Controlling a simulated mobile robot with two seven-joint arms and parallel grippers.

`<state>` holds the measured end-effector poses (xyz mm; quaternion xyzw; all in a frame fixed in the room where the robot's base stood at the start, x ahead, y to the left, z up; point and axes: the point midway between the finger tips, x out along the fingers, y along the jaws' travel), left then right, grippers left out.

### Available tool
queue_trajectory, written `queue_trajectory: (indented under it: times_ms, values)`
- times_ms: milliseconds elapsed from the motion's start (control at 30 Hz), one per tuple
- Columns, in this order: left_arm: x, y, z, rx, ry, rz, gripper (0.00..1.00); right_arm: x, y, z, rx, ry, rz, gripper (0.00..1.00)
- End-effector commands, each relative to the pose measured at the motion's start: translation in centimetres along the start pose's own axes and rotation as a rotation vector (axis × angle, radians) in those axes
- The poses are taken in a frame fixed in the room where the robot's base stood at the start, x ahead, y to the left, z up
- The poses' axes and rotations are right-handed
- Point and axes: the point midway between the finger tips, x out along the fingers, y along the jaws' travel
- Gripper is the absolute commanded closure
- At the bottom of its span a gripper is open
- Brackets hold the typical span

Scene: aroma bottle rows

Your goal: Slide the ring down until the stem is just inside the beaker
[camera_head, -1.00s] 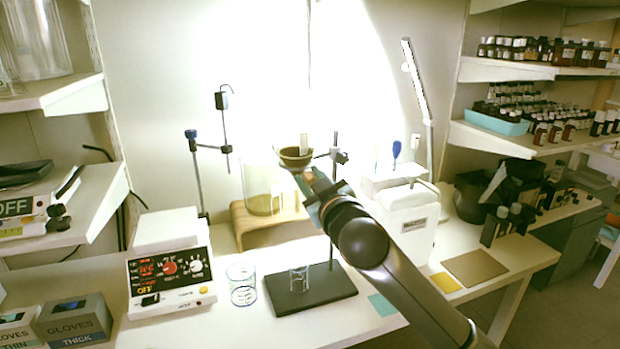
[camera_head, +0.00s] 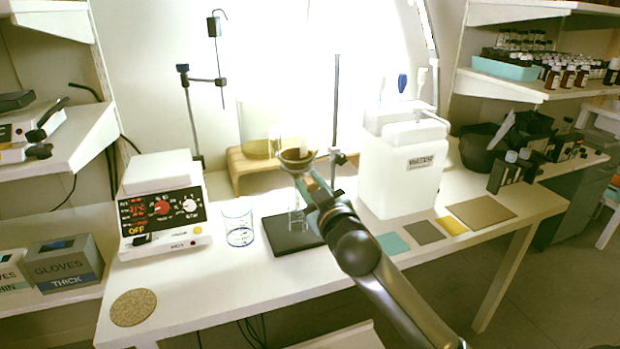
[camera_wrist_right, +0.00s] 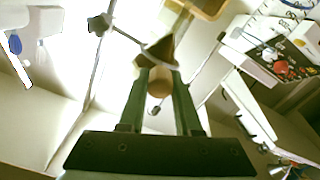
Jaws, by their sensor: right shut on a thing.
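The ring with a brown funnel (camera_head: 296,161) in it is on the upright rod (camera_head: 336,100) of a stand, joined by a dark clamp (camera_head: 338,158). My right gripper (camera_head: 306,176) is shut at the ring, just below the funnel's rim; its green fingers (camera_wrist_right: 158,88) also show in the right wrist view, closed under the dark cone (camera_wrist_right: 160,48). My left gripper is out of view.
An empty clear beaker (camera_head: 238,224) stands left of the base, beside a scale-like device (camera_head: 160,208). A white water tank (camera_head: 402,172) stands to the right, close to my arm. A second stand (camera_head: 191,115) is behind. The table's front left is mostly clear.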

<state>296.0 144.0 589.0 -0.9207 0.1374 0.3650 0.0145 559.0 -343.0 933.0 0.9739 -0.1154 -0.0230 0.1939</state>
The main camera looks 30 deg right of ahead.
Motion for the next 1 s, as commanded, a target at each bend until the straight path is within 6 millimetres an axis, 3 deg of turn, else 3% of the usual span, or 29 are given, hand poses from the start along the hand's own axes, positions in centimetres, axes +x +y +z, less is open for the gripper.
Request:
queue_trajectory:
  times_ms: [300, 333, 567, 867, 1000]
  values:
    - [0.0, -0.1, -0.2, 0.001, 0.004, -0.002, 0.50, 0.0, 0.0, 0.1, 0.000, -0.002, 0.000, 1.00]
    - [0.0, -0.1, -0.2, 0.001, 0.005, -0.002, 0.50, 0.0, 0.0, 0.1, 0.000, -0.002, 0.000, 0.64]
    - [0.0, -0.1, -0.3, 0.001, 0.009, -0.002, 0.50, 0.0, 0.0, 0.0, 0.000, -0.001, 0.000, 0.39]
    - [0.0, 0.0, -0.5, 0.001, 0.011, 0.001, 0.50, -0.2, 0.0, 0.0, 0.000, 0.000, 0.000, 0.38]
    - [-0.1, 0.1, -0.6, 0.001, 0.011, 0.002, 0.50, -1.4, 0.0, 0.0, 0.001, 0.000, -0.002, 0.38]
